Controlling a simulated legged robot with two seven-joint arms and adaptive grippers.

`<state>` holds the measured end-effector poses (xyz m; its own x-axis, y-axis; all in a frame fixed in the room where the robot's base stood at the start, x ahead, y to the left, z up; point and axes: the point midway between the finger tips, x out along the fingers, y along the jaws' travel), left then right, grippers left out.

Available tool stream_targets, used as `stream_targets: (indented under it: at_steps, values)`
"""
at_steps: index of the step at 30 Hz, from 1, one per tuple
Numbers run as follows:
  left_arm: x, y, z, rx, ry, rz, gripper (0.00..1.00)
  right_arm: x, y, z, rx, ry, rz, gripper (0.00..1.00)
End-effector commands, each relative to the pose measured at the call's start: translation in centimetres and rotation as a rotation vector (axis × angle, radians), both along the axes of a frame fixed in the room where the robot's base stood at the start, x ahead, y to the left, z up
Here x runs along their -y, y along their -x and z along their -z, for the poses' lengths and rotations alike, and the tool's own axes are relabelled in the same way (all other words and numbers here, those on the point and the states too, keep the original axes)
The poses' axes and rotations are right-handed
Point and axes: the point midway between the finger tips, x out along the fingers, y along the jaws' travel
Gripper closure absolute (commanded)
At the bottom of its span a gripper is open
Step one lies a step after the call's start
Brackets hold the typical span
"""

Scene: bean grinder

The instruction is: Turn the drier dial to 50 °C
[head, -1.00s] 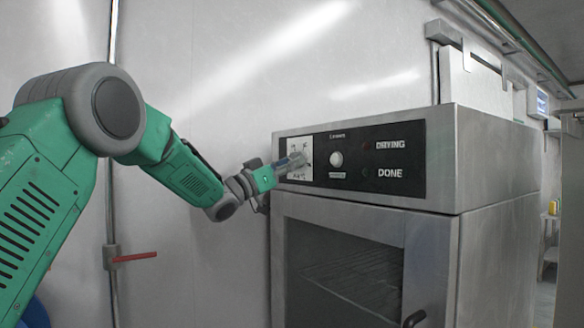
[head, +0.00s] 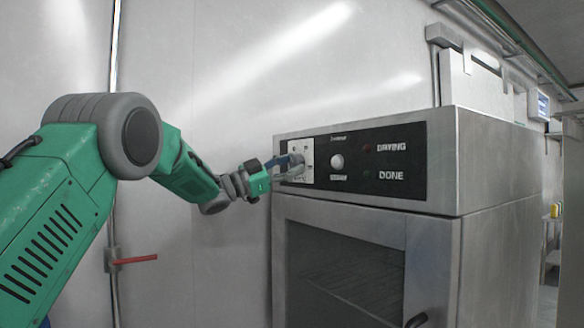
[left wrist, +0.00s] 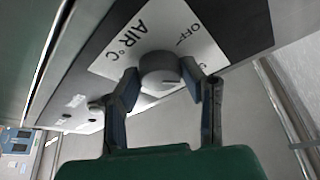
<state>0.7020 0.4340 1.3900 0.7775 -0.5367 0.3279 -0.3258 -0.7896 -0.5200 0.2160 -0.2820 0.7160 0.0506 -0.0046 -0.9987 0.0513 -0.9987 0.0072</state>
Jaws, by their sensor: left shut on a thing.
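The drier (head: 365,215) is a steel cabinet with a black control panel (head: 400,160). Its temperature dial sits on a white plate (head: 308,150) at the panel's left end. In the left wrist view the dial (left wrist: 160,72) is a round grey knob on the white plate (left wrist: 128,42), which reads "AIR °C" and "OFF". Other marks on the plate are partly hidden. My left gripper (head: 294,168) reaches the dial from the left. In the left wrist view its fingers (left wrist: 160,90) are on both sides of the knob, shut on it. My right gripper is not in view.
A white round button (head: 337,161) sits right of the plate, beside the "DRYING" and "DONE" lamps. The drier door has a dark window (head: 345,270) and a handle (head: 416,320). A pipe with a red lever (head: 135,260) runs up the wall at the left.

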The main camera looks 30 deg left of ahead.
Motion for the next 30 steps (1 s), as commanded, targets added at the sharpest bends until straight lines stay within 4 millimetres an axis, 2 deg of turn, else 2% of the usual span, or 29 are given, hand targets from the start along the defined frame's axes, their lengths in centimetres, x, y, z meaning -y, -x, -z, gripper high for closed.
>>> stream_targets:
  at_steps: [1,11,12,13,24,30]
  values:
    - [-0.1,-0.1,0.6,-0.011,-0.004,-0.002,0.93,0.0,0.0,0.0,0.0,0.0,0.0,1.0]
    - [-0.1,-0.1,0.7,-0.011,-0.005,-0.001,0.93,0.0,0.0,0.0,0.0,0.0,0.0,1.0]
    - [-0.1,-0.1,0.7,-0.011,-0.005,-0.001,0.5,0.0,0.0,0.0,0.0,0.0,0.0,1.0]
    - [-0.1,-0.1,0.6,-0.011,-0.005,-0.001,0.44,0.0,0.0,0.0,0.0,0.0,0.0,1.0]
    - [-0.2,0.3,0.3,-0.002,-0.003,0.0,0.44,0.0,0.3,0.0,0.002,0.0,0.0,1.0]
    - [-1.9,2.6,1.3,-0.004,0.0,-0.003,0.44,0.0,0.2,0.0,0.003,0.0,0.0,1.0]
